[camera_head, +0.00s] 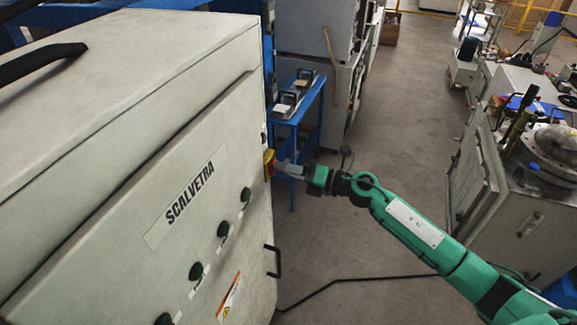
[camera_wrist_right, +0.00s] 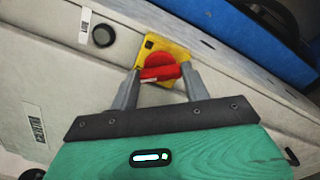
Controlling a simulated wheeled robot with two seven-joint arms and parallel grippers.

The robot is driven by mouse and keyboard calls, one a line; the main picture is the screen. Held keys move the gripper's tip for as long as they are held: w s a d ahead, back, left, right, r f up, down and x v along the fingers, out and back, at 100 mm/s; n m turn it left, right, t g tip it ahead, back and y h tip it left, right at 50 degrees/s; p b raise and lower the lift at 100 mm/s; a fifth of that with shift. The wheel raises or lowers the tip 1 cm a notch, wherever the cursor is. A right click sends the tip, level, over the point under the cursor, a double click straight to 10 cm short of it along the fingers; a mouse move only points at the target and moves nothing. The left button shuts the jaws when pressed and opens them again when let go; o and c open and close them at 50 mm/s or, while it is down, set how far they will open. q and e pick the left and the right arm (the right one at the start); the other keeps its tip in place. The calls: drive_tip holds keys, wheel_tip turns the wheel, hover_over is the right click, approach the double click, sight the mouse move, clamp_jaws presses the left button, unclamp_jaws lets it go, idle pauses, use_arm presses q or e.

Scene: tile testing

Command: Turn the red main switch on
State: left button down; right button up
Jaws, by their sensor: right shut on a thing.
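The red main switch (camera_wrist_right: 160,68) is a red rotary knob on a yellow plate (camera_wrist_right: 177,50), mounted on the side panel of the large grey cabinet (camera_head: 130,150). In the head view only a small part of the switch (camera_head: 268,163) shows at the cabinet's right edge. My right gripper (camera_wrist_right: 160,80) reaches it from the right and is shut on the knob's red handle, with one grey finger on each side. The same gripper (camera_head: 282,168) looks small in the head view. My left gripper is in neither view.
Several dark green buttons (camera_head: 223,229) and a black handle (camera_head: 273,262) are on the cabinet front. A blue stand (camera_head: 300,112) is behind the switch. A black cable (camera_head: 350,280) lies on the floor. A grey machine (camera_head: 520,225) stands at the right.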

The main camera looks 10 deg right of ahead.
drive_tip(key=shift+f+m+p, duration=0.1)
drive_tip(key=shift+m+p, duration=5.6)
drive_tip(key=shift+m, duration=2.5)
drive_tip(key=o, duration=1)
